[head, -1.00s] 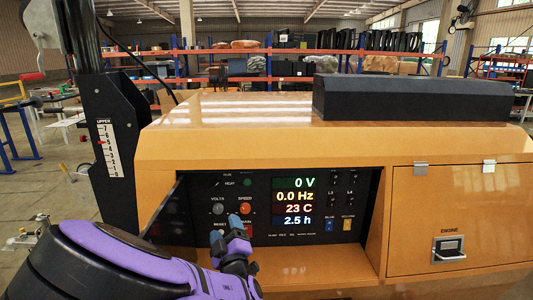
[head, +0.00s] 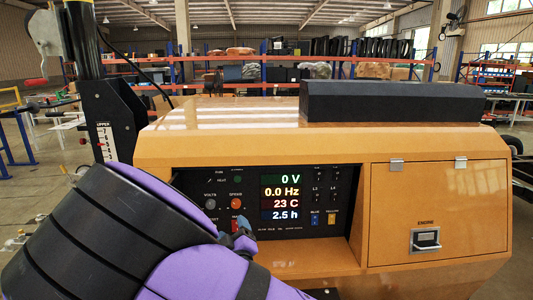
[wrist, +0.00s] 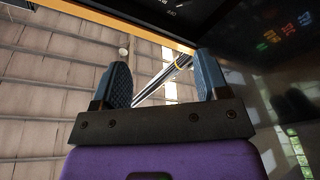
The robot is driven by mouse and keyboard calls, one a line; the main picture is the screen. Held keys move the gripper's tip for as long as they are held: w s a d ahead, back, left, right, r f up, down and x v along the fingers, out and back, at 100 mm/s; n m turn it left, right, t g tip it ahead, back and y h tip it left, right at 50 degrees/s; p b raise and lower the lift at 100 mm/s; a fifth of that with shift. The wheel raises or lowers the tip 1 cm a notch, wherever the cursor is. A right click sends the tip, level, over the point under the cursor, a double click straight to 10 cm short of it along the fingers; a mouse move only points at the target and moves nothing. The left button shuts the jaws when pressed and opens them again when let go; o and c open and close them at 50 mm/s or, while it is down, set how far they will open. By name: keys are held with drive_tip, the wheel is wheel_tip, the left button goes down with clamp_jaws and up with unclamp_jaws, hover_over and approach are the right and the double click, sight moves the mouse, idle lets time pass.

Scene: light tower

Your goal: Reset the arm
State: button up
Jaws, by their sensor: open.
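My purple and black arm fills the lower left of the head view. My gripper (head: 243,230) is mostly hidden behind it there; only a bit of blue finger shows in front of the control panel's lower left (head: 280,208). In the wrist view my gripper (wrist: 163,85) has two blue ribbed fingers spread apart with nothing between them. The dark panel with its lit readouts (wrist: 284,35) lies at the upper right of the wrist view. The display (head: 281,198) reads 0 V, 0.0 Hz, 23 C and 2.5 h.
The orange light tower housing (head: 220,143) surrounds the panel recess. A closed engine door (head: 440,212) with a latch is on the right. A black mast (head: 108,110) with a winch stands at the left. Shelving racks (head: 290,65) stand far behind.

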drive_tip(key=w+d+r+m+g+h, duration=0.2)
drive_tip(key=d+r+m+g, duration=0.15)
drive_tip(key=d, duration=0.25)
drive_tip(key=w+d+r+m+g+h, duration=0.2)
drive_tip(key=d+m, duration=0.2)
drive_tip(key=d, duration=0.3)
drive_tip(key=s+d+r+m+g+y, duration=0.15)
drive_tip(key=s+d+r+g, duration=0.3)
drive_tip(key=d+r, duration=0.45)
drive_tip(key=s+d+r+m+g, duration=0.1)
drive_tip(key=s+d+r+g, duration=0.1)
drive_tip(key=s+d+r, duration=0.75)
drive_tip(key=s+d+g+h, duration=0.1)
drive_tip(key=s+d, duration=0.3)
drive_tip(key=s, duration=0.6)
drive_tip(key=s+d+r+m+g+h, duration=0.1)
drive_tip(key=s+d, duration=0.3)
drive_tip(key=s, duration=0.6)
drive_tip(key=shift+s+r, duration=0.15)
drive_tip(key=shift+r, duration=0.15)
drive_tip(key=shift+a, duration=0.1)
